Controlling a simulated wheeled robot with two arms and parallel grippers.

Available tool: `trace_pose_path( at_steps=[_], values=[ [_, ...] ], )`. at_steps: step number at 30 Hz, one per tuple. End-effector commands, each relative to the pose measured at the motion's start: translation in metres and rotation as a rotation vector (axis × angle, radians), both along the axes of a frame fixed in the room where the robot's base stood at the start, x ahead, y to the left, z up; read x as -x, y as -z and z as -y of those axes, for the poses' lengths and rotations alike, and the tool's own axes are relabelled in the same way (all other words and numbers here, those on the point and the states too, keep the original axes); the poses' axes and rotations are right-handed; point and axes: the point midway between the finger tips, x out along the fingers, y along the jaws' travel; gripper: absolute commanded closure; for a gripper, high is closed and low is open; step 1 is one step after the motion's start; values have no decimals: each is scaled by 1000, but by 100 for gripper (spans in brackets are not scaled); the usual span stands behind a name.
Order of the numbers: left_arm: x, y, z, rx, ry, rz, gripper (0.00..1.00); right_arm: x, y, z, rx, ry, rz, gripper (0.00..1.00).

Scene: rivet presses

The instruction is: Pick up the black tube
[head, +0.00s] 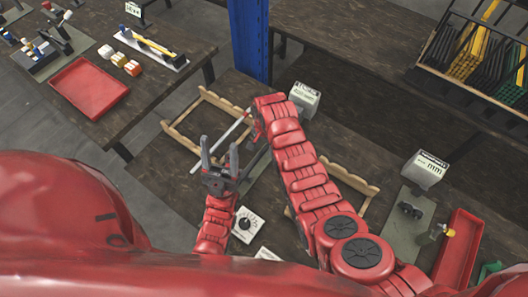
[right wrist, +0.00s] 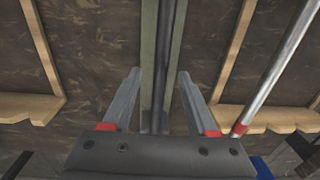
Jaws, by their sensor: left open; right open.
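The black tube (right wrist: 166,45) shows in the right wrist view as a long dark rod running away from the camera over a narrow grey-green strip. My right gripper (right wrist: 159,73) is open, with one finger on each side of the tube's line; I cannot tell if they touch it. In the head view my right arm largely hides this gripper and the black tube. My left gripper (head: 220,156) is open and empty, its fingers pointing up, left of the right arm. A silver tube (head: 221,143) lies close behind it.
Wooden racks (head: 178,133) stand on the bench on both sides of the right arm. A dial box (head: 247,224) sits near the left gripper. A labelled display (head: 428,170) and a red tray (head: 459,249) are at the right. Another red tray (head: 90,87) lies on the far-left table.

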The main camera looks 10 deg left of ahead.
Motion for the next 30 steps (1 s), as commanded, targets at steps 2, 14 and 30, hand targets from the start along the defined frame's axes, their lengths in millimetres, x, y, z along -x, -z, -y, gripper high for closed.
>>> trace_pose_path(
  at_steps=[2,14,30],
  values=[
    [0,3,0,0,0,0,41,0,4,0,-1,0,0,41],
    [0,1,0,0,0,0,41,0,2,0,-1,0,1,84],
    [0,2,0,0,0,0,41,-1,2,0,0,0,1,100]
  ],
)
